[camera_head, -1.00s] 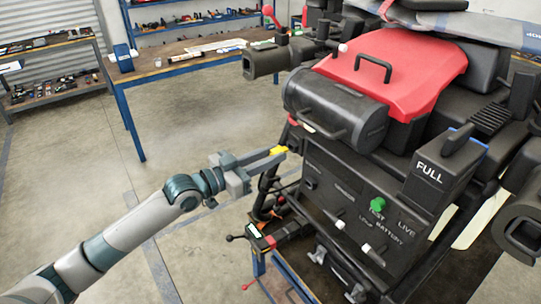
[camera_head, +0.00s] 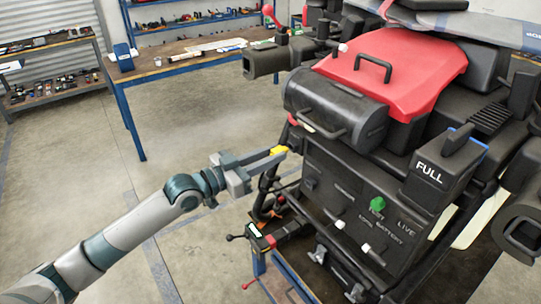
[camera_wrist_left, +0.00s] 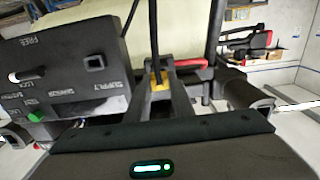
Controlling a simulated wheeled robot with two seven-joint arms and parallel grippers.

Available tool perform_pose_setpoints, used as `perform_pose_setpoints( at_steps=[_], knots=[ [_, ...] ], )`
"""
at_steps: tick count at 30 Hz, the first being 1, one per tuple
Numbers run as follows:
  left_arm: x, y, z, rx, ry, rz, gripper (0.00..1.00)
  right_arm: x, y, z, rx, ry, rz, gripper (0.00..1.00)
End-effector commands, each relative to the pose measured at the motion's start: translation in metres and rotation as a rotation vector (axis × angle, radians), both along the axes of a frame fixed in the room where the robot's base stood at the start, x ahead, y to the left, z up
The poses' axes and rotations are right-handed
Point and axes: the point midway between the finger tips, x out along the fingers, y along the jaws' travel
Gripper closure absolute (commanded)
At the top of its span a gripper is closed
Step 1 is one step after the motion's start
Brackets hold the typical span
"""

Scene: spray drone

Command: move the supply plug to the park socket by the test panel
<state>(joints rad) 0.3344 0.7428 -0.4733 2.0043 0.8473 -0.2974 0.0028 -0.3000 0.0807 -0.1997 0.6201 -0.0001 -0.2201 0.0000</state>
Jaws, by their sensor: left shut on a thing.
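My left gripper (camera_head: 276,153) comes in from the left and is shut on a small yellow piece, which I take to be the supply plug (camera_head: 279,150). In the left wrist view the yellow plug (camera_wrist_left: 160,80) sits between the fingertips, apart from the panel face. The black test panel (camera_head: 345,195) has a green knob (camera_head: 377,204), white-tipped levers and lettering. In the left wrist view the panel (camera_wrist_left: 65,65) is left of the plug, with a dark square opening (camera_wrist_left: 95,62) facing me. I cannot tell whether this is the park socket. My right gripper is not in view.
A red cover (camera_head: 400,65) and a black cylinder (camera_head: 335,108) overhang the panel. A block marked FULL (camera_head: 440,170) stands to its right. Cables and a low blue-framed stand (camera_head: 285,280) lie below. A workbench (camera_head: 190,62) is behind; the floor left is clear.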

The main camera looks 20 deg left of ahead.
Motion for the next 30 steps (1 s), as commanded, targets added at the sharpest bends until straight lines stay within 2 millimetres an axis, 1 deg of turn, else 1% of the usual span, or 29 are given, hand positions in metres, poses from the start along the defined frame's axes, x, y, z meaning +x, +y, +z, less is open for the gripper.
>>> perform_pose_setpoints(
  at_steps=[10, 30],
  knots=[
    [0.006, -0.004, 0.0, 0.0, 0.0, 0.0, 1.0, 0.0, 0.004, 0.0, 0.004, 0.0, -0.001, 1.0],
    [0.017, -0.013, 0.0, 0.0, 0.0, 0.0, 1.0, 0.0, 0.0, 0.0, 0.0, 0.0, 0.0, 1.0]
  ],
)
